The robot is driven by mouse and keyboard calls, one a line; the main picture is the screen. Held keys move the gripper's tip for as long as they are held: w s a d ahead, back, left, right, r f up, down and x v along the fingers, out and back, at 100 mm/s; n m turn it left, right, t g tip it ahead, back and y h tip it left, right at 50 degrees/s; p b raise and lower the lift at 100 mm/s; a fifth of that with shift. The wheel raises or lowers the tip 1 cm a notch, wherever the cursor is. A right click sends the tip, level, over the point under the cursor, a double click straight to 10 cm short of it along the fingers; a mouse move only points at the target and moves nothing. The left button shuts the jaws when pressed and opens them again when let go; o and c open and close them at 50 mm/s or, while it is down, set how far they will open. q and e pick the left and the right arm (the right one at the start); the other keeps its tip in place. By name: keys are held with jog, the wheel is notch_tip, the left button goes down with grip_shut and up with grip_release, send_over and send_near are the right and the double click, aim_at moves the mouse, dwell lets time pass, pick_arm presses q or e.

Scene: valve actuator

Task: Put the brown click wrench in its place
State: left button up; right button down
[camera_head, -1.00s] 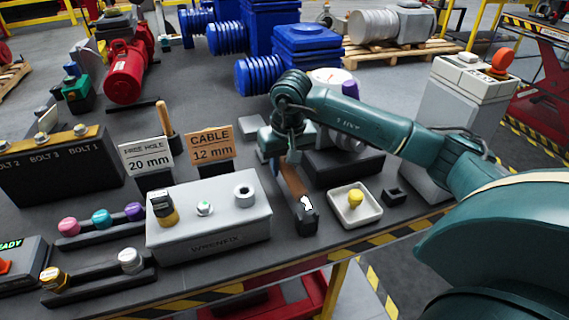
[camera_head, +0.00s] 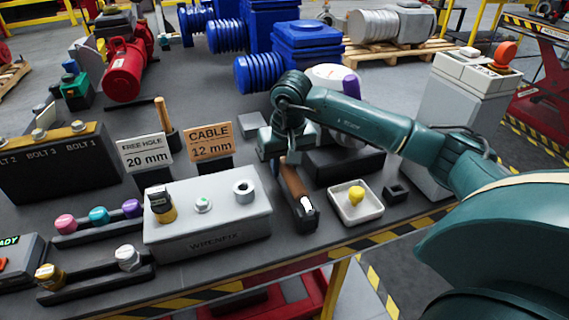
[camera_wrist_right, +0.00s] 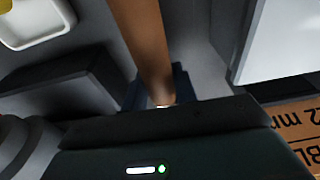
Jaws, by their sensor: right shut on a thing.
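The brown click wrench (camera_head: 292,178) has a brown handle and a pale tip, and slants down toward the table's front edge. Its pale tip is at a black holder (camera_head: 306,223) on the table; I cannot tell whether it is seated in it. My right gripper (camera_head: 281,160) is shut on the upper end of the wrench. In the right wrist view the brown handle (camera_wrist_right: 143,35) runs from the top down to my right gripper (camera_wrist_right: 165,90), where its end is hidden. My left gripper is not in view.
A grey box (camera_head: 210,222) with knobs stands left of the wrench. A white tray (camera_head: 343,214) with a yellow piece is to its right, beside a small black block (camera_head: 396,193). A hammer-like tool (camera_head: 165,122) and sign plates stand behind the box. The table's striped front edge is close.

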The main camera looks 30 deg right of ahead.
aim_at(289, 166)
jog(key=shift+f+b, duration=0.4)
jog(key=shift+f, duration=0.05)
jog(key=c, duration=1.2)
grip_release()
jog(key=shift+c, duration=0.2)
jog(key=shift+o, duration=1)
jog(key=shift+f, duration=0.1)
notch_tip(289, 166, up, 13)
jog(key=s, duration=0.2)
jog(key=shift+a, duration=0.2)
jog(key=shift+s, duration=0.1)
